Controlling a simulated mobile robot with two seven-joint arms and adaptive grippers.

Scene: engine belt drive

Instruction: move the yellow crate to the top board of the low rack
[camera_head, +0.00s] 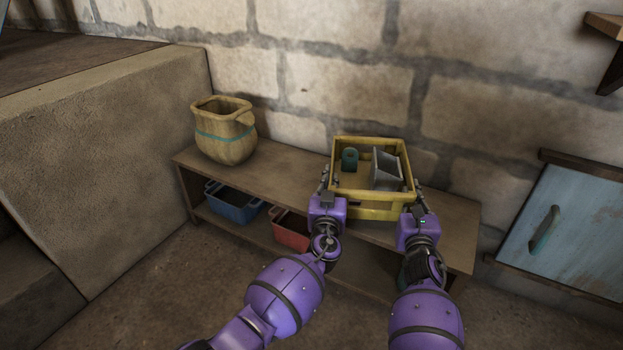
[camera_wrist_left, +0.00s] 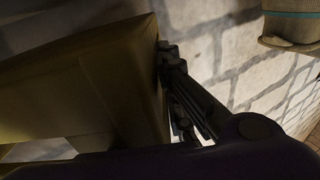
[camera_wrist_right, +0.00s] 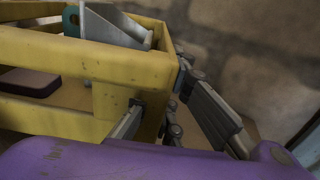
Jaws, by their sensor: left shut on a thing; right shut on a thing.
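The yellow crate (camera_head: 372,212) is at the right part of the low rack's top board (camera_head: 285,172), upright; I cannot tell whether its bottom touches the board. My left gripper (camera_head: 325,180) is shut on the crate's left side, and my right gripper (camera_head: 419,190) is shut on its right side. The crate's wall fills much of the left wrist view (camera_wrist_left: 110,75), and its slatted side shows in the right wrist view (camera_wrist_right: 75,55). Inside are a grey metal part (camera_head: 387,168), a teal piece (camera_head: 349,158) and a dark reddish block (camera_wrist_right: 28,82).
A tan jug (camera_head: 225,140) with a teal band stands on the top board's left end. A blue bin (camera_head: 233,207) and a red bin (camera_head: 290,232) sit on the lower board. A stone wall is behind, a plastered block (camera_head: 110,160) left, a blue cabinet door (camera_head: 570,235) right.

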